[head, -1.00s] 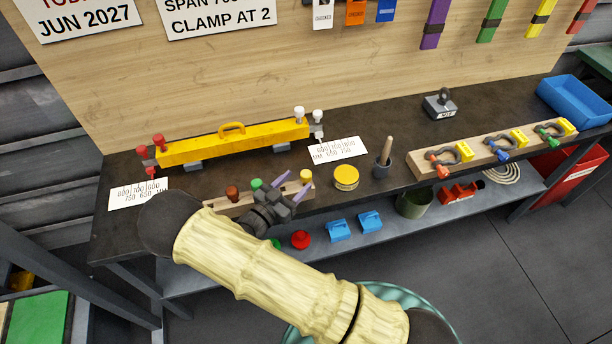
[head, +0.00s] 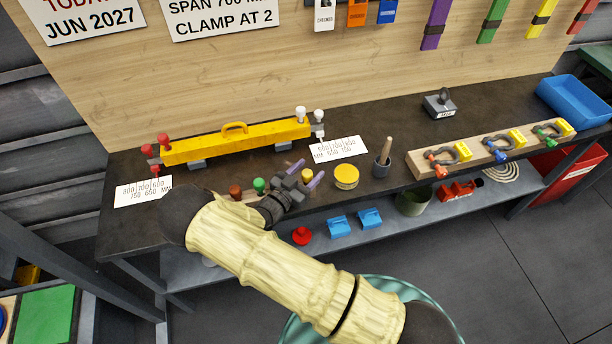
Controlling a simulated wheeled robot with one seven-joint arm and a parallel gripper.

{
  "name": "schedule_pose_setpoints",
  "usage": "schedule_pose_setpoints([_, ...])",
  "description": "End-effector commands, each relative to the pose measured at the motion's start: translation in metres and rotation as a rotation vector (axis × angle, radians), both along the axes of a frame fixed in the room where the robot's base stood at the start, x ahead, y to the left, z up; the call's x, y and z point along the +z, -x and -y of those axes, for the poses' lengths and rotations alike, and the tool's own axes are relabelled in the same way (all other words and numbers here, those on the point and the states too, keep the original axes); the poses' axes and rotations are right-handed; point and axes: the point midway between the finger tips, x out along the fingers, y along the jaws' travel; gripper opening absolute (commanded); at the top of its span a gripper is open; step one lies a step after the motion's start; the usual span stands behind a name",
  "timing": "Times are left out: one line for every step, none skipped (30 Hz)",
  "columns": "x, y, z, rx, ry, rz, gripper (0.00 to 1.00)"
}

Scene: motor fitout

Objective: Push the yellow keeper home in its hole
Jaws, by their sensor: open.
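A yellow round-headed piece (head: 307,174), which looks like the yellow keeper, stands at the right end of a low wooden block near the bench's front edge. Brown (head: 235,191) and green (head: 259,185) heads stand to its left on the same block. My gripper (head: 306,173) is open, with its purple fingertips apart on either side of the yellow head in this view. I cannot tell its height above the head or whether it touches. The keeper's lower part and its hole are hidden by my gripper.
A yellow beam (head: 235,142) with red and white end knobs lies behind. A yellow tin (head: 346,177) and a grey pot (head: 382,165) with a wooden handle stand just right. A wooden rack (head: 480,155) with shackles is farther right.

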Motion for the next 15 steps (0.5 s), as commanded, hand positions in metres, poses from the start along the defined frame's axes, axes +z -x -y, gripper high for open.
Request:
schedule_pose_setpoints([0.0,-0.0001,0.0006,-0.001,0.0,0.0,0.55])
schedule_pose_setpoints([0.0001,-0.0001,0.0006,-0.001,0.0,0.0,0.55])
schedule_pose_setpoints([0.0001,0.0,0.0003,-0.001,0.0,0.0,0.55])
schedule_pose_setpoints([0.0,0.0002,-0.0001,0.0,0.0,0.0,0.49])
schedule_pose_setpoints([0.0001,0.0003,-0.0005,0.001,0.0,0.0,0.43])
schedule_pose_setpoints([0.0001,0.0005,-0.0012,0.002,0.0,0.0,0.35])
schedule_pose_setpoints([0.0,0.0006,-0.0016,0.003,0.0,0.0,0.29])
schedule_pose_setpoints([0.0,0.0008,-0.0023,0.004,0.0,0.0,0.23])
schedule_pose_setpoints([0.0,0.0009,-0.0027,0.005,0.0,0.0,0.16])
schedule_pose_setpoints([0.0,0.0009,-0.0029,0.005,0.0,0.0,0.1])
schedule_pose_setpoints([0.0,0.0009,-0.0029,0.005,0.0,0.0,0.07])
schedule_pose_setpoints([0.0001,0.0009,-0.0029,0.005,0.0,0.0,0.07])
schedule_pose_setpoints([0.0,0.0009,-0.0029,0.005,0.0,0.0,0.07])
schedule_pose_setpoints([0.0,0.0009,-0.0029,0.005,0.0,0.0,0.07])
schedule_pose_setpoints([-0.0001,0.0009,-0.0029,0.005,-0.001,-0.001,0.07])
